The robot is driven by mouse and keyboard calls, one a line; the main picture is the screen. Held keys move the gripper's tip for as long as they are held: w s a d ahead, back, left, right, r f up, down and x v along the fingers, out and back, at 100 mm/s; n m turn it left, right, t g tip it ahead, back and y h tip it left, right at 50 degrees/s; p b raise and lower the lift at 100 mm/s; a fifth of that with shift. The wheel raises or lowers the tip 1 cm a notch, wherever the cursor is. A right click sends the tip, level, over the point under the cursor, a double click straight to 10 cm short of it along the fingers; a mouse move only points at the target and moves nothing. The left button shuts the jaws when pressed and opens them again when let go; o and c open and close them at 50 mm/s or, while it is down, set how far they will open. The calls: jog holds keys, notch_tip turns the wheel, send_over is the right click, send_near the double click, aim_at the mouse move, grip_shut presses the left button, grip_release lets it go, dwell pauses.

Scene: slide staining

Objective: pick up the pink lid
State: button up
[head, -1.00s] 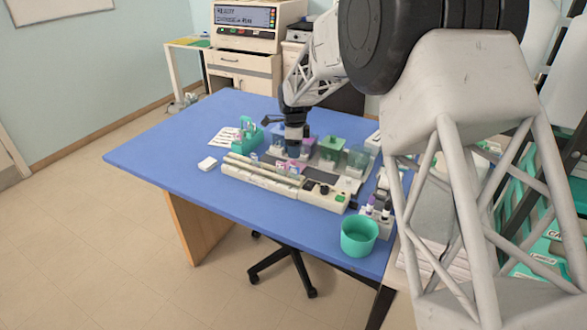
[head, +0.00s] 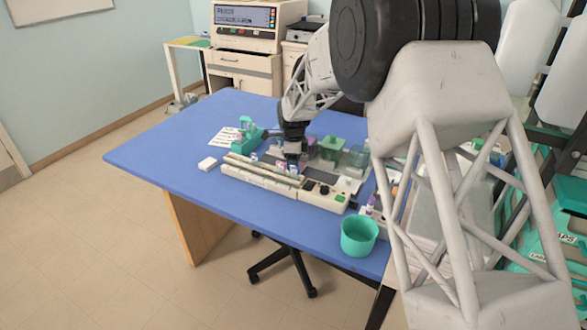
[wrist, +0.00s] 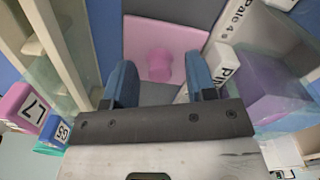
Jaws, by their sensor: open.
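The pink lid (wrist: 183,42) is a flat pink square with a round knob in the middle, seen in the wrist view just beyond my fingertips. My gripper (wrist: 162,75) is open, its two blue fingers one on each side of the knob in the picture. I cannot tell whether either finger touches it.
A jar with purple contents (wrist: 268,88) stands close on the right in the wrist view, by a white label block. A pink block marked L7 (wrist: 22,105) is at the left. Green jars (head: 332,148) stand beside my gripper in the head view. A teal cup (head: 358,236) is nearer the front.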

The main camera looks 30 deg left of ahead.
jog(key=shift+c, duration=0.4)
grip_shut()
notch_tip(320, 180, up, 10)
dwell(0.7)
jog(key=shift+w, duration=0.15)
dwell(0.5)
jog(key=w+r, duration=0.2)
jog(key=w, duration=0.8)
dwell(0.4)
